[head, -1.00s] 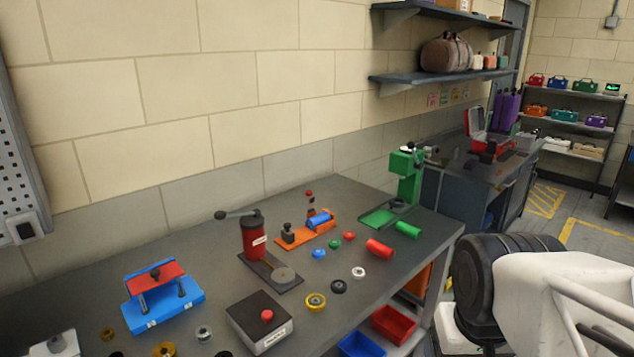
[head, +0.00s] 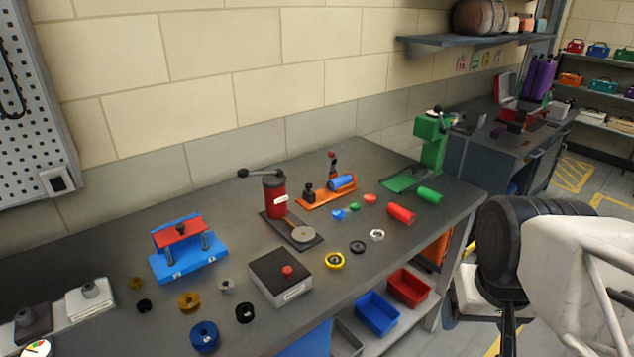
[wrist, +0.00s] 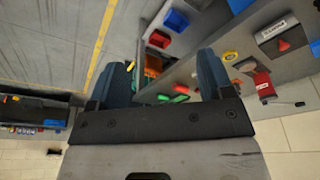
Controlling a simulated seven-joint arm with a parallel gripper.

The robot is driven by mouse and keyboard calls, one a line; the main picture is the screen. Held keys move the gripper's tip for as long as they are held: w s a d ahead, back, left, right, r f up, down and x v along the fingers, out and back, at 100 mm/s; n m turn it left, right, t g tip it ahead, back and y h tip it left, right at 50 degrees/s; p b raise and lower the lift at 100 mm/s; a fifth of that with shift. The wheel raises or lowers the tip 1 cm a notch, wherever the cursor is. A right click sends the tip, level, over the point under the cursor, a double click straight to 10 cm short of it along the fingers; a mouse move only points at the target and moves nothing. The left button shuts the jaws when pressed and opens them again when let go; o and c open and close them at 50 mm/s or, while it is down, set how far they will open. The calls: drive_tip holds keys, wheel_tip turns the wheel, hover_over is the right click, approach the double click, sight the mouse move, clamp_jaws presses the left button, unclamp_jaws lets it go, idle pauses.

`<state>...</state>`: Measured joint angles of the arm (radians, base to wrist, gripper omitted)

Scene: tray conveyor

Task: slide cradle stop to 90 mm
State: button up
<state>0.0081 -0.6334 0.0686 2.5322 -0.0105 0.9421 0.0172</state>
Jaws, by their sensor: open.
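The orange cradle (head: 318,201) lies on the grey bench toward the wall in the head view. A blue cylinder (head: 342,182) rests in it toward its right end. A small dark block with a knob (head: 308,191), which looks like the stop, sits near its left end. A dark post with a red top (head: 332,166) stands behind the cylinder. Any scale marks are too small to read. My gripper (wrist: 163,64) is open and empty in the wrist view, with its two blue-grey fingers wide apart. It is well away from the cradle. The head view does not show the fingers.
A red hand press (head: 274,197) stands left of the cradle and a green press (head: 431,145) to its right. Red (head: 400,213) and green (head: 429,195) cylinders and several small knobs and rings lie in front. Bins (head: 377,314) sit below the bench edge.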

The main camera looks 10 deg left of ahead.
drive_tip(key=shift+c, duration=0.2)
drive_tip(key=shift+w+r, duration=0.1)
drive_tip(key=c, duration=0.4)
drive_tip(key=w+a+r, duration=0.2)
drive_tip(key=w+a, duration=0.2)
drive_tip(key=w, duration=0.7)
drive_tip(key=w+a+r+g, duration=0.1)
drive_tip(key=w+a+r, duration=0.15)
drive_tip(key=w, duration=0.85)
drive_tip(key=w+a+r, duration=0.2)
drive_tip(key=w+a, duration=0.2)
drive_tip(key=w, duration=0.7)
drive_tip(key=shift+g, duration=0.8)
drive_tip(key=w+a+f, duration=0.5)
drive_tip(key=w+a, duration=0.2)
drive_tip(key=w, duration=0.2)
drive_tip(key=w+a+f, duration=0.5)
drive_tip(key=w+a, duration=0.2)
drive_tip(key=w, duration=0.3)
drive_tip(key=w+a+f, duration=0.5)
drive_tip(key=w+a, duration=0.2)
drive_tip(key=w, duration=0.3)
drive_tip(key=shift+a+f, duration=0.4)
drive_tip(key=shift+a, duration=0.05)
